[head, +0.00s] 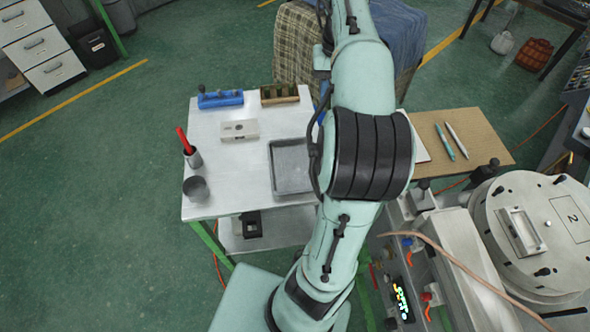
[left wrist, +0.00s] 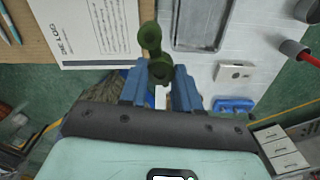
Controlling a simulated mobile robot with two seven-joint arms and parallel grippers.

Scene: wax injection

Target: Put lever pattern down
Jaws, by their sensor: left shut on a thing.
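The lever pattern is a dark green piece with rounded, ring-like ends (left wrist: 151,38). In the left wrist view it sits between the blue fingers of my left gripper (left wrist: 159,84), which is shut on it. The pattern appears above the gap between the paper sheet and the grey tray (left wrist: 177,32). In the head view my large pale green arm hides the gripper and the pattern. The tray (head: 273,178) lies on the white table (head: 235,163), partly behind my arm. My right gripper is in neither view.
A blue rack (head: 220,98), a wooden holder (head: 280,95) and a pale block (head: 240,130) stand on the table. A dark cup (head: 196,189) and a red-handled tool (head: 183,139) are at its left. A brown board (head: 485,135) with pens lies right. A printed sheet (left wrist: 80,28) shows too.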

